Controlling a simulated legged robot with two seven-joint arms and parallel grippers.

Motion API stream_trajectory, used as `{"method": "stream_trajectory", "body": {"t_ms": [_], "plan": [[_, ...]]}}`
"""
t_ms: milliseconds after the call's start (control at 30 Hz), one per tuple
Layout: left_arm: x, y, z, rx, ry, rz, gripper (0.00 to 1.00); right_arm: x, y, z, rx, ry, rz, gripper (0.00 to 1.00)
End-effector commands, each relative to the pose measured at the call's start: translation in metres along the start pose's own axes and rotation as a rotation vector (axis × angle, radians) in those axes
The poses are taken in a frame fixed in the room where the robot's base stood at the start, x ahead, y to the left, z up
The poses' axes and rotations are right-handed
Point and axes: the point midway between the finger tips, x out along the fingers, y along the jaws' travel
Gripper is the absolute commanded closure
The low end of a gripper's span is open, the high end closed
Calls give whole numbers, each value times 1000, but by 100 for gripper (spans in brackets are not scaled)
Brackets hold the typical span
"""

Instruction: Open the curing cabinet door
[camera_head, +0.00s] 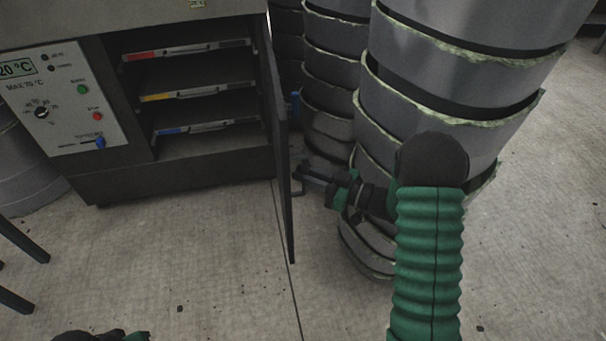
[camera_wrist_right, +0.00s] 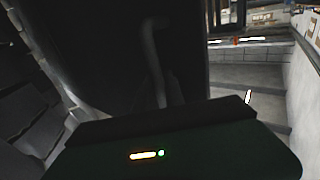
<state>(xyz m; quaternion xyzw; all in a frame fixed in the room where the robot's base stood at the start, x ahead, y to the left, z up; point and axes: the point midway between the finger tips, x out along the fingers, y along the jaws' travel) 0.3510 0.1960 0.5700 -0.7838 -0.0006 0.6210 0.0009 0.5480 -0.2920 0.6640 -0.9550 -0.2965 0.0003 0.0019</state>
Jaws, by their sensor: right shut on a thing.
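The curing cabinet (camera_head: 120,185) stands at the left in the head view with its front uncovered. Its dark door (camera_head: 281,150) stands swung outward and shows almost edge-on. My right gripper (camera_head: 304,178) is at the door's outer face, shut on what appears to be the door handle. In the right wrist view the dark door panel (camera_wrist_right: 190,50) fills the middle, with a greyish handle bar (camera_wrist_right: 154,60) running down it; the fingertips are hidden there. At the bottom left of the head view only a dark and green bit of my left arm shows; its fingers are not visible.
Inside the cabinet are several shelves with red, yellow and blue tags. A control panel (camera_head: 60,100) is on its left. Tall stacks of grey curved moulds (camera_head: 440,90) stand close right of the door, behind my right arm. The concrete floor (camera_head: 200,270) in front is clear.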

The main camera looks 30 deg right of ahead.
Motion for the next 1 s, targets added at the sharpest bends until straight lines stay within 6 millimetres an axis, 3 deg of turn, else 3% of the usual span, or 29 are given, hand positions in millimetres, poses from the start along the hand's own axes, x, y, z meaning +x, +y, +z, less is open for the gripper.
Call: {"method": "stream_trajectory", "body": {"t_ms": [167,200,333,667,833,1000], "plan": [[0,0,0,0,0,0,53,0,2,0,1,1,3,100],[0,0,0,0,0,0,53,0,2,0,1,1,3,82],[0,0,0,0,0,0,53,-1,2,0,0,1,3,65],[-1,0,0,0,0,0,53,-3,2,-1,0,1,3,64],[-12,0,-3,0,0,0,53,-28,2,-3,3,-1,7,64],[-28,0,-7,0,0,0,53,-78,3,-3,4,-1,8,64]]}}
